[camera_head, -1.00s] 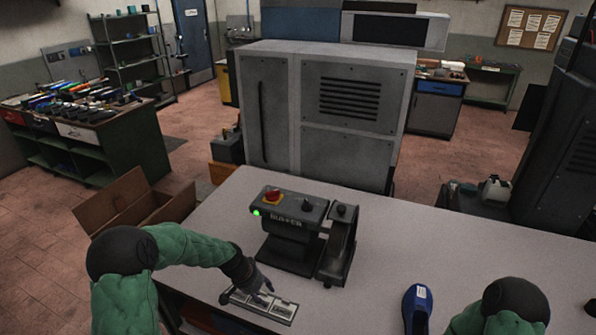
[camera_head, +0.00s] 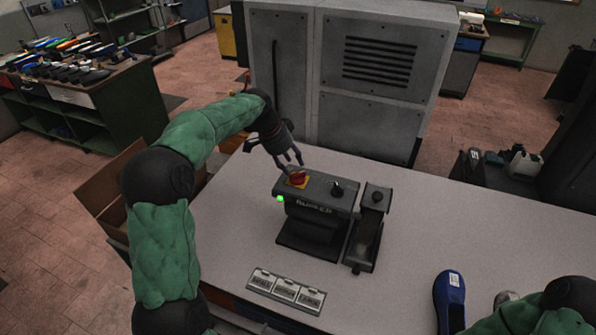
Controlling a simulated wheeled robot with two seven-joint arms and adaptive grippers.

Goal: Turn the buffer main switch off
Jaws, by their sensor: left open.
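The buffer (camera_head: 310,217) is a dark machine standing on the light table, with its name on the front. Its top panel carries a red button on a yellow base (camera_head: 298,177) and a black rotary knob (camera_head: 337,188). A green lamp (camera_head: 281,198) glows on its left front corner. My left gripper (camera_head: 289,163) is open, its fingers pointing down just above and behind the red button; I cannot tell whether they touch it. My right arm shows at the lower right, but its gripper cannot be clearly made out.
A narrow dark unit (camera_head: 366,232) stands right beside the buffer. A label plate (camera_head: 286,290) with several tags lies in front. A large grey cabinet (camera_head: 345,80) stands behind the table (camera_head: 410,230). An open cardboard box is at the left.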

